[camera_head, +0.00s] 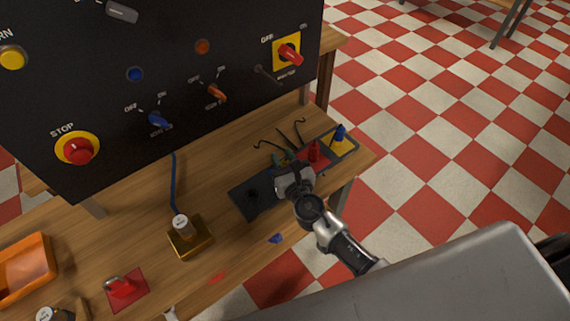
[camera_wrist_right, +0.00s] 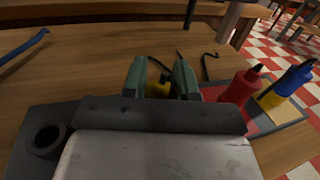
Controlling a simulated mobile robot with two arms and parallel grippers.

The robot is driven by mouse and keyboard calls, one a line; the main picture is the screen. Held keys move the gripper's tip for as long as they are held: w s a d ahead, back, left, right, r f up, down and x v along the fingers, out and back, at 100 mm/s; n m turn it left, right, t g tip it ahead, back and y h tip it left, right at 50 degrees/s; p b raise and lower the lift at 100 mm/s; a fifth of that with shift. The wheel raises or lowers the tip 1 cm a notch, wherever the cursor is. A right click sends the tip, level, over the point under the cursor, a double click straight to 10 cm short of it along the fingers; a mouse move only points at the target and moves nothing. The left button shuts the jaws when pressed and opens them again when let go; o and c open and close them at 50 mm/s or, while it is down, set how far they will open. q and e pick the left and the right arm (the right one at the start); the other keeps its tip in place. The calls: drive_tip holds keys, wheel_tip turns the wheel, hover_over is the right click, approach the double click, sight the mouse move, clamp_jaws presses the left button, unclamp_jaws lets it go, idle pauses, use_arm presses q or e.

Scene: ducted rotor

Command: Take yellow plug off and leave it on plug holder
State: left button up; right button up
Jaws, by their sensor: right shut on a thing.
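The plug holder (camera_head: 240,205) is a long dark tray on the wooden bench below the black panel; its near end with an empty round socket also shows in the right wrist view (camera_wrist_right: 22,150). My right gripper (camera_head: 284,160) is over the middle of the holder. Its green fingers (camera_wrist_right: 160,82) are shut on the yellow plug (camera_wrist_right: 158,89), which is mostly hidden between them. I cannot tell whether the plug's lower end is seated. A red plug (camera_head: 314,151) and a blue plug (camera_head: 340,134) stand upright in the holder, right of my gripper. My left gripper is not in view.
The black panel (camera_head: 180,60) with knobs and switches rises behind. Black hooked cables (camera_wrist_right: 209,66) lie just beyond the fingers. A gold box (camera_head: 190,238), a red base (camera_head: 126,290) and an orange tray (camera_head: 25,268) are to the left.

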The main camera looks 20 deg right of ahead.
drive_tip(key=shift+r, duration=0.1)
wheel_tip(320, 180, up, 4)
drive_tip(key=p, duration=0.3)
drive_tip(key=s+d+r+p, duration=0.2)
drive_tip(key=s+d+r, duration=0.2)
drive_tip(key=d+r, duration=0.3)
drive_tip(key=d, duration=0.4)
drive_tip(key=shift+p, duration=0.35)
drive_tip(key=a+f+b, duration=0.1)
drive_tip(key=a+f, duration=0.1)
drive_tip(key=a, duration=0.5)
drive_tip(key=a+f+b, duration=0.2)
drive_tip(key=a, duration=0.5)
drive_tip(key=a+f+b, duration=0.2)
drive_tip(key=a+f, duration=0.1)
drive_tip(key=a, duration=0.4)
drive_tip(key=shift+w+f, duration=0.1)
drive_tip(key=shift+w, duration=0.15)
drive_tip(key=shift+f+b, duration=0.6)
drive_tip(key=shift+f, duration=0.2)
